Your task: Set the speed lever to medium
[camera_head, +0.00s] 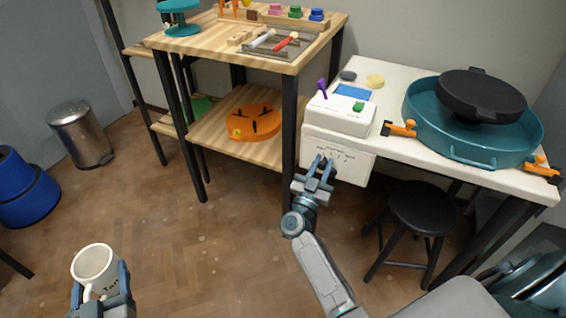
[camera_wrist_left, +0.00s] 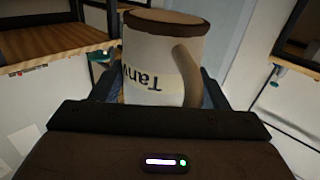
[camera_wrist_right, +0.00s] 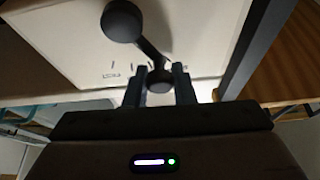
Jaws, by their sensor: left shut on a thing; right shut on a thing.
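The speed lever (camera_wrist_right: 150,50) is black, with a large round end and a smaller knob. It sits on the front of a white control box (camera_head: 356,168) under the white table, beside small tick marks and labels too small to read. My right gripper (camera_head: 322,166) is at this front panel and hides most of the lever in the head view. In the right wrist view its fingers (camera_wrist_right: 160,88) are shut on the lever's smaller knob. My left gripper (camera_head: 98,285) is shut on a white mug (camera_wrist_left: 150,65) with dark lettering, held at the lower left.
The white table (camera_head: 388,72) bears a teal basin (camera_head: 425,118) with a black wheel (camera_head: 482,95) and a white box (camera_head: 340,117). A black stool (camera_head: 421,207) stands below it. A wooden shelf unit (camera_head: 215,45) is left of the table. Floor between my arms is clear.

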